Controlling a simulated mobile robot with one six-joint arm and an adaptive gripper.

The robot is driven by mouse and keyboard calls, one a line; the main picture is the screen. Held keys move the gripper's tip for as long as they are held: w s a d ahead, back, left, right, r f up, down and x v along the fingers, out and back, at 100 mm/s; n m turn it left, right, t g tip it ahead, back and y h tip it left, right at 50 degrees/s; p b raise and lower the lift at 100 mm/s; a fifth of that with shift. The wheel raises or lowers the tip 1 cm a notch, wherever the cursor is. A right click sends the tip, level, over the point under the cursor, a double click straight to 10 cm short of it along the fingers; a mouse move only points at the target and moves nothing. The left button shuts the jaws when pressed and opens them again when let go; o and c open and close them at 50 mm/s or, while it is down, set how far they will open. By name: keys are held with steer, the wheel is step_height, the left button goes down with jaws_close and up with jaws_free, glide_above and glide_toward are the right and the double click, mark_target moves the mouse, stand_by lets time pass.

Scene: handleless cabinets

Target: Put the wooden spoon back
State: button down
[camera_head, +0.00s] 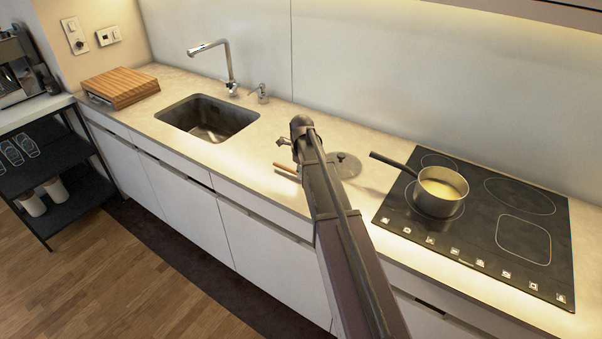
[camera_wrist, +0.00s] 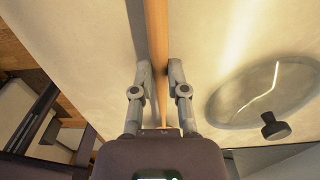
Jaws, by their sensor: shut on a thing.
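The wooden spoon shows in the wrist view as a long light-brown handle (camera_wrist: 156,28) running between my fingers. In the head view a short piece of the spoon (camera_head: 285,168) shows beside my gripper, over the counter near its front edge. My gripper (camera_wrist: 160,78) is shut on the handle; it also shows in the head view (camera_head: 288,144), low over the counter between sink and hob. My arm hides part of the spoon. I cannot tell whether the spoon touches the counter.
A round lid with a dark knob (camera_head: 347,165) lies right of my gripper. A pot (camera_head: 437,207) with pale yellow contents stands on the black hob (camera_head: 480,240). The sink (camera_head: 207,118) and a wooden board (camera_head: 121,87) are to the left. Counter (camera_head: 262,150) left of my gripper is clear.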

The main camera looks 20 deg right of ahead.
steer(key=shift+f+b, duration=0.5)
steer(key=c, duration=0.6)
jaws_free()
steer(key=shift+r, duration=0.2)
